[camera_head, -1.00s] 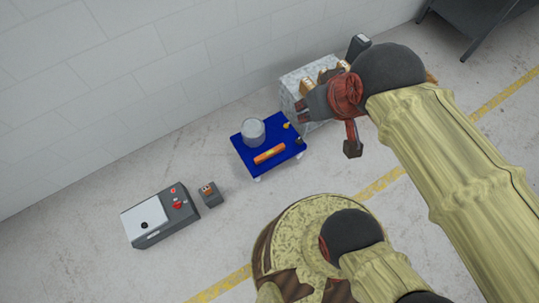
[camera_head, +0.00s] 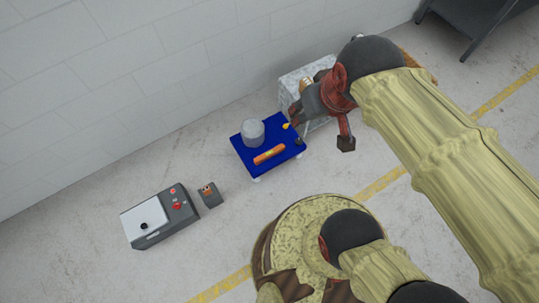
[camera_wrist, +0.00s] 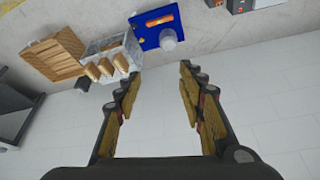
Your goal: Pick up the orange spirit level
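The orange spirit level (camera_head: 269,154) lies on a blue platform (camera_head: 246,158) in the head view, in front of a grey cylinder (camera_head: 253,133). In the wrist view the level (camera_wrist: 160,21) shows small near the top, on the blue platform (camera_wrist: 146,41). My gripper (camera_head: 297,112) is up and to the right of the level in the head view, apart from it. In the wrist view my gripper (camera_wrist: 160,75) has its fingers spread wide with nothing between them.
A light crate (camera_head: 296,82) with brown items stands beside the blue platform. A wooden pallet-like object (camera_wrist: 55,58) shows in the wrist view. A grey machine with red buttons (camera_head: 160,215) and a small dark box (camera_head: 209,194) are on the floor to the left. A wall rises behind.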

